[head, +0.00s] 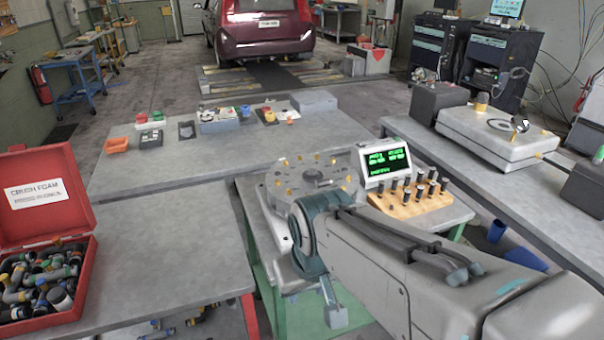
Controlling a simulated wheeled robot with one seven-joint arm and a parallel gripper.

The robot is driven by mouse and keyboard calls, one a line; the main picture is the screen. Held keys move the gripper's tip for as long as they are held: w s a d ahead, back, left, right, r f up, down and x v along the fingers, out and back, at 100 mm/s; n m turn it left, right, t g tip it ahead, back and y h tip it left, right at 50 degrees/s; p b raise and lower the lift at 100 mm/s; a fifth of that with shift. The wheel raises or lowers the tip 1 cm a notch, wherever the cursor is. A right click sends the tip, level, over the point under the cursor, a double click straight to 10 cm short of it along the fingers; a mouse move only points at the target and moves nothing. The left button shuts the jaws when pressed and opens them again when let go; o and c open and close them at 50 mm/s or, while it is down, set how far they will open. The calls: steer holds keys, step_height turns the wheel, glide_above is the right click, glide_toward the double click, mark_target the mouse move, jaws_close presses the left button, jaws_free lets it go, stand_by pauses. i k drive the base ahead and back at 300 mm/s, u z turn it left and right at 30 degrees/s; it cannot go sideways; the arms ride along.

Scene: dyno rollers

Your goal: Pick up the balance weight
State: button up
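I cannot tell for sure which item is the balance weight. A wooden block (409,209) on the middle bench holds several small dark and metallic cylinders (420,186). Beside it, to the left, a round grey disc (308,180) carries several small brass-coloured pieces, partly hidden by my arm. On the right bench, a flat grey device (497,138) has a small brass-coloured piece (482,101) at its back edge. My gripper (335,316) hangs low in front of the middle bench, below its top, apart from these items. Its fingers are too unclear to show their opening.
A green-lit display (386,163) stands behind the block. An open red case (46,190) full of fittings sits at the left on the near bench (170,260). The rear bench (200,162) holds small parts and boxes. Much of the near bench is bare.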

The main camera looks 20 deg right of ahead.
mark_target(327, 182)
steer(key=z, duration=2.45)
steer(key=i, duration=1)
steer(key=u, duration=1.9)
steer(key=i, duration=0.5)
steer(key=u, duration=0.05)
steer(key=k, duration=0.4)
